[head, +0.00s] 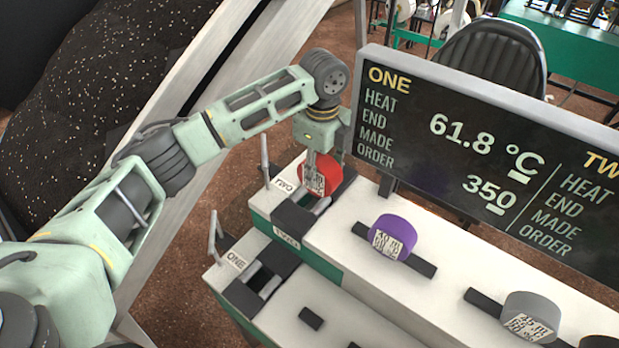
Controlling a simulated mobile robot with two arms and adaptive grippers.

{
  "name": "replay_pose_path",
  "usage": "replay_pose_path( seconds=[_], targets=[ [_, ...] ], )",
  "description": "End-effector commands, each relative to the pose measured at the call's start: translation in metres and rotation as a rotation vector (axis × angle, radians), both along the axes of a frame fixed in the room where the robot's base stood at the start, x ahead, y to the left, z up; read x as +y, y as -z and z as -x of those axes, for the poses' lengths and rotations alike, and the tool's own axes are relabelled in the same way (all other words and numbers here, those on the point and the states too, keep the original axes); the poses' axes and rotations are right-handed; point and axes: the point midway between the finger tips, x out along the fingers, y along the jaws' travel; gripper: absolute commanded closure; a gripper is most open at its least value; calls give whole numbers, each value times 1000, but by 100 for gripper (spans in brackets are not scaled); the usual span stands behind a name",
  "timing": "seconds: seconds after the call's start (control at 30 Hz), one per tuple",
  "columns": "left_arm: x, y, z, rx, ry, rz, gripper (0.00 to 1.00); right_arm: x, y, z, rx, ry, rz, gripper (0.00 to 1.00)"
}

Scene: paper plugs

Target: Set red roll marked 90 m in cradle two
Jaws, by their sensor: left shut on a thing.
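The red roll (327,169) shows in the upper middle of the head view, with a pale printed label facing me; I cannot read its marking. My left gripper (311,168) is shut on the red roll, reaching down from above. The roll is at cradle two (295,210), beside the plate marked TWO, over or between its dark blocks. I cannot tell whether it rests in the cradle or is held just above it. The fingers and label hide part of the roll.
Cradle one (243,296) stands empty in front. A purple roll (397,232) and a grey roll (534,310) sit on dark strips on the white bench (352,232). A large display board (490,150) stands close right of my left gripper. A dark chair (490,60) is behind it.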

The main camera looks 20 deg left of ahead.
Motion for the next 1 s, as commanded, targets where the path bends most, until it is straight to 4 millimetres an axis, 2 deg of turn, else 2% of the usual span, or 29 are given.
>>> replay_pose_path(
  seconds=[0.1, 0.23, 0.53, 0.93, 0.97, 1.0],
  targets=[
    [18, 9, -3, 1, -2, 0, 91, 0, -6, 1, 3, 0, 1, 43],
    [26, 16, -5, 0, 0, 0, 91, 0, -8, 2, 4, 0, 1, 43],
    [27, 52, -5, 0, 2, 0, 91, -3, -20, 3, 5, -2, 4, 43],
    [26, 59, -5, -1, 1, 0, 91, -5, -19, 3, 6, -2, 7, 43],
    [26, 60, -5, -1, 1, 0, 61, -5, -19, 3, 5, -2, 6, 43],
    [26, 59, -5, -1, 1, 0, 57, -5, -19, 3, 5, -2, 6, 43]
  ],
)
